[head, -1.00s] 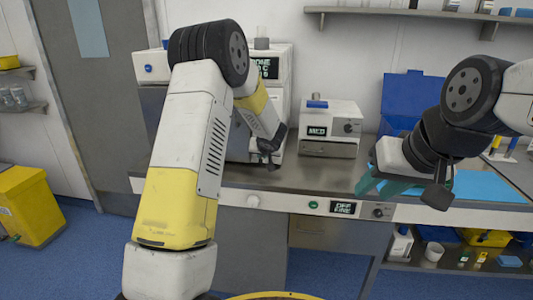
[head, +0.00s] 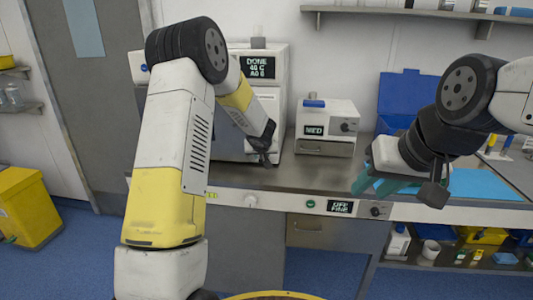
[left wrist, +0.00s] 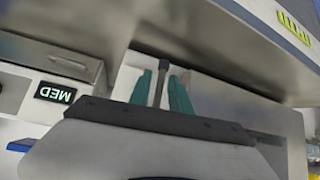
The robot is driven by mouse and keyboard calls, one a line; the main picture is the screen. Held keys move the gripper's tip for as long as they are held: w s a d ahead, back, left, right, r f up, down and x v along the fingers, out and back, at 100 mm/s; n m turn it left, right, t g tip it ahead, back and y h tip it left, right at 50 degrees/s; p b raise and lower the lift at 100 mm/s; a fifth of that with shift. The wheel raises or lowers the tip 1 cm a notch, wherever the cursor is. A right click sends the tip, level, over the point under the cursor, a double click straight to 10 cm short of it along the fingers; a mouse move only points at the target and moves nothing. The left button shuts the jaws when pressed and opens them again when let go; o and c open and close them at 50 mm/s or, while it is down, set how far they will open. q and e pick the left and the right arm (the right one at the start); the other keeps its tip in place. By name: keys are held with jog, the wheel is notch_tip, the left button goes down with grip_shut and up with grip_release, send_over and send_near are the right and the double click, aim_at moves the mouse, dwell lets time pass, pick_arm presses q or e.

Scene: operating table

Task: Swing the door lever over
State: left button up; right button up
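A white machine with a dark display reading DONE (head: 262,67) stands at the back of the bench, its closed-looking door facing me. My left gripper (head: 263,157) is at the right edge of this door. In the left wrist view a thin grey lever with a dark end (left wrist: 163,66) stands between the two teal fingers of my left gripper (left wrist: 160,90). The fingers lie close on both sides; whether they press on it is unclear. In the head view my arm hides the lever. My right gripper (head: 372,186) has teal fingers apart, empty above the bench front.
A smaller white device marked MED (head: 314,130) stands just right of the machine. A blue open box (head: 410,95) and a light blue mat (head: 485,184) lie further right. A wall shelf (head: 400,12) runs above. Front bench controls include an OFF display (head: 340,207).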

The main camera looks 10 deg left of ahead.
pick_arm(q)
jog(key=shift+o, duration=0.3)
jog(key=shift+r, duration=0.1)
jog(key=shift+s+r, duration=0.15)
jog(key=shift+r, duration=0.05)
jog(key=v, duration=0.7)
jog(key=shift+s, duration=0.1)
